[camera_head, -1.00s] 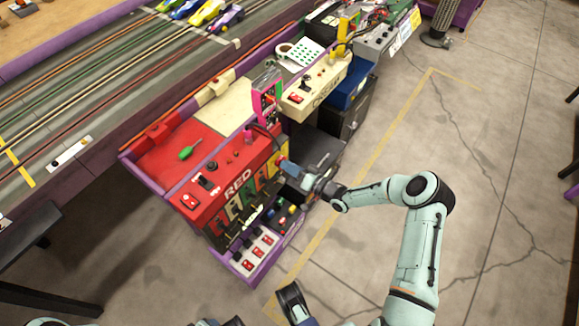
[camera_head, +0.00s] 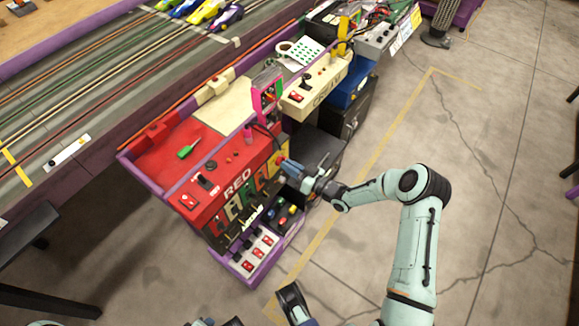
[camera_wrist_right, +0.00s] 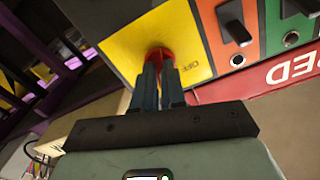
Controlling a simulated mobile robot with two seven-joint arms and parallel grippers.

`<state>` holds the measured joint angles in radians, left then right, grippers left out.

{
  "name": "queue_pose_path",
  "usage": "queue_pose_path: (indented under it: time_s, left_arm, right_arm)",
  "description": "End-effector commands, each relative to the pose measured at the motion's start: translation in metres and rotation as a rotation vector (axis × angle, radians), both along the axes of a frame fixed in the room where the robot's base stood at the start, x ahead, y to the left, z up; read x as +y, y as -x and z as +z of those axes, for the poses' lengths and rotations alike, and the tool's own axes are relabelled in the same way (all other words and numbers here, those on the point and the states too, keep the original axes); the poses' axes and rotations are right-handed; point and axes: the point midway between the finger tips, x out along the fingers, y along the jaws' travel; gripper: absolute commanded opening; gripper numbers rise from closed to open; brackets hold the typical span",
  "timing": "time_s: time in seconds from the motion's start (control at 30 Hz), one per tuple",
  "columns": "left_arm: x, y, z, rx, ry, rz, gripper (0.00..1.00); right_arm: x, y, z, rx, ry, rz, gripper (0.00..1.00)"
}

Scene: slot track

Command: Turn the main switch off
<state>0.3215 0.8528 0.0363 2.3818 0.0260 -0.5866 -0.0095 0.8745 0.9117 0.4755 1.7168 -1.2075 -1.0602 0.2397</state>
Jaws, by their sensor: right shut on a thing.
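The main switch is a round red knob (camera_wrist_right: 160,54) on a yellow plate (camera_wrist_right: 187,40) marked OFF, seen in the right wrist view. Both fingers of my right gripper (camera_wrist_right: 160,68) are shut on the knob and hide much of it. In the head view my right gripper (camera_head: 283,163) reaches the right end of the red control box (camera_head: 215,196), where the yellow plate (camera_head: 276,157) shows only as a small patch. The knob's exact angle is hard to tell behind the fingers.
Orange and green panels with toggles (camera_wrist_right: 234,32) sit beside the yellow plate. A purple tray with white switch blocks (camera_head: 254,254) is below the box. A cream control box (camera_head: 318,85) stands behind. The floor (camera_head: 480,190) at right is clear.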

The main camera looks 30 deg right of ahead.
Motion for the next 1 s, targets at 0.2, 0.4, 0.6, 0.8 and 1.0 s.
queue_pose_path:
  time_s: [0.2,0.4,0.6,0.8,1.0]
  left_arm:
    - [0.004,-0.008,-0.005,-0.02,-0.01,0.009,0.43]
    - [0.008,-0.014,-0.009,-0.036,-0.018,0.015,0.43]
    - [0.008,-0.004,-0.019,-0.002,-0.016,0.015,0.43]
    - [0.01,0.006,-0.027,0.031,-0.015,0.016,0.43]
    - [0.011,0.014,-0.035,0.058,-0.014,0.018,0.43]
  right_arm:
    - [0.0,0.0,-0.001,-0.078,0.191,0.001,0.0]
    - [0.0,0.0,-0.001,-0.152,0.367,0.001,0.0]
    - [0.0,0.0,-0.001,-0.224,0.541,0.001,0.0]
    - [0.0,0.0,-0.001,-0.294,0.71,0.0,0.0]
    - [0.0,0.0,-0.001,-0.351,0.848,0.001,0.0]
